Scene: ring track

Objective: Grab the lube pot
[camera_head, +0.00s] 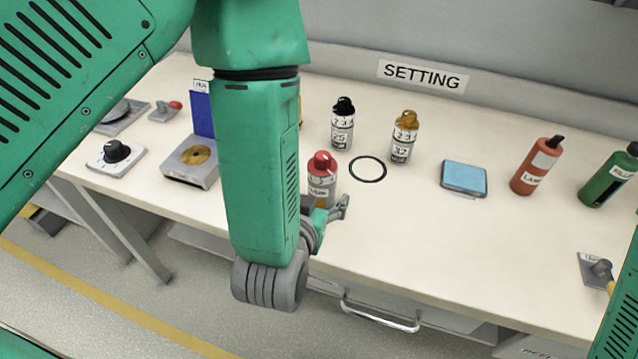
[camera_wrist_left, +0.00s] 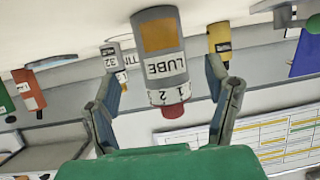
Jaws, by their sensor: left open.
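The lube pot (camera_head: 322,185) is a grey can with an orange patch and a red cap, standing on the bench near its front edge. In the left wrist view the lube pot (camera_wrist_left: 160,48) appears upside down, with its LUBE label readable. My left gripper (camera_head: 338,207) is at the front of the pot, low by the bench edge, partly hidden by my forearm. In the wrist view the left gripper (camera_wrist_left: 163,88) is open, its two fingers apart on either side of the pot's picture. I cannot tell whether they touch it. My right gripper is not in view.
Behind the pot stand a black-topped can (camera_head: 342,128) and a gold-topped can (camera_head: 404,140), with a black ring (camera_head: 368,169) between. To the right are a blue pad (camera_head: 464,179), a red bottle (camera_head: 536,168) and a green bottle (camera_head: 610,180). A drawer handle (camera_head: 380,318) juts out below.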

